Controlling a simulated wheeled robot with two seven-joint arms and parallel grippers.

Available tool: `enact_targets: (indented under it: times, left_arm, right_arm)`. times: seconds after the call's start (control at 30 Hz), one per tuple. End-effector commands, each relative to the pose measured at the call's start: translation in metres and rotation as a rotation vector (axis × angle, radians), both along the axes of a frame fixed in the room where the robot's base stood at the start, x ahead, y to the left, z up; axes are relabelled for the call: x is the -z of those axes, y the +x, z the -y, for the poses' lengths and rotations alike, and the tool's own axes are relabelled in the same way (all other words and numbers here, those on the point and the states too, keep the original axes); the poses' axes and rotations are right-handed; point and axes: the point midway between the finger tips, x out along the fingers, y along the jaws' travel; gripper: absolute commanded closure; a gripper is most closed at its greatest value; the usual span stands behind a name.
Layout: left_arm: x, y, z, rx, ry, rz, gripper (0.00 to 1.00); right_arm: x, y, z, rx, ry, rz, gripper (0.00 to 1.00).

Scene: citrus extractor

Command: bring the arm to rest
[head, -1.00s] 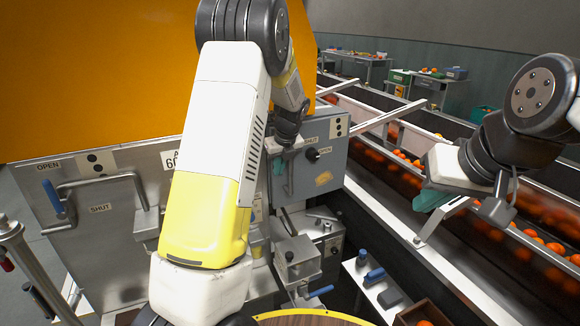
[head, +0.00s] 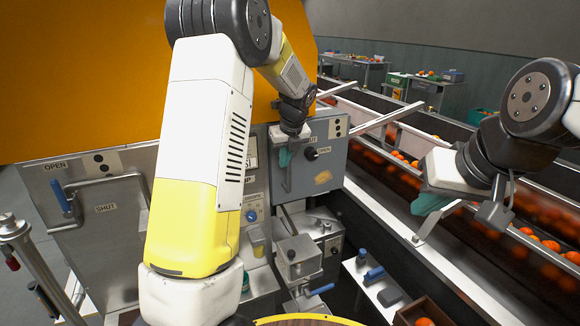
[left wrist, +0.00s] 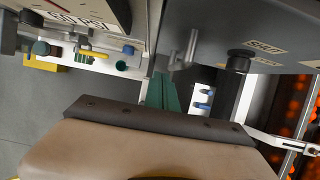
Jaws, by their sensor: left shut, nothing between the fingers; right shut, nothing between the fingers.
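My left arm crosses the head view from the bottom, and its gripper (head: 284,158) hangs in front of the left part of a grey switch box. Its teal fingers are shut and empty, and they also show in the left wrist view (left wrist: 163,92). I cannot tell from the head view how far they are from the box. My right gripper (head: 431,203) is at the right, over the near edge of the conveyor, with its teal fingers shut and empty.
The grey switch box (head: 325,152) has a black knob and SHUT and OPEN labels. A lever handle (head: 105,181) is on the machine's left front. Oranges fill the conveyor (head: 480,222) at the right. A blue-handled part (head: 373,274) and a wooden crate (head: 424,313) are at lower right.

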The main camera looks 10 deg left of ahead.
Motion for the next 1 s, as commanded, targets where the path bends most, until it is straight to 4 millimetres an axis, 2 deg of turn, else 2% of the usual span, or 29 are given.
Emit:
enact_targets:
  times: [0.1,0.37,0.47,0.57,0.73,0.87,1.0]
  left_arm:
    - [-0.022,-0.006,0.005,0.001,-0.002,0.005,1.0]
    - [-0.045,-0.017,0.009,-0.022,-0.013,0.009,1.0]
    - [-0.059,-0.032,0.006,-0.128,-0.076,0.038,1.0]
    - [-0.079,-0.064,0.002,-0.342,-0.199,0.088,1.0]
    - [-0.113,-0.137,-0.002,-0.825,-0.476,0.169,1.0]
    - [-0.127,-0.195,0.001,-1.202,-0.685,0.198,1.0]
    - [-0.132,-0.255,0.006,-1.604,-0.9,0.199,1.0]
  right_arm:
    - [-0.001,0.0,0.0,0.0,0.0,0.002,1.0]
    - [0.0,0.0,0.0,0.0,0.0,0.002,1.0]
    - [0.0,0.0,0.0,0.0,0.0,0.001,1.0]
    - [0.0,0.0,0.0,0.0,0.0,0.001,1.0]
    - [0.0,0.0,0.0,0.0,0.0,0.001,1.0]
    - [0.0,0.0,0.0,0.0,0.0,0.001,1.0]
    - [0.0,0.0,0.0,0.0,0.0,0.001,1.0]
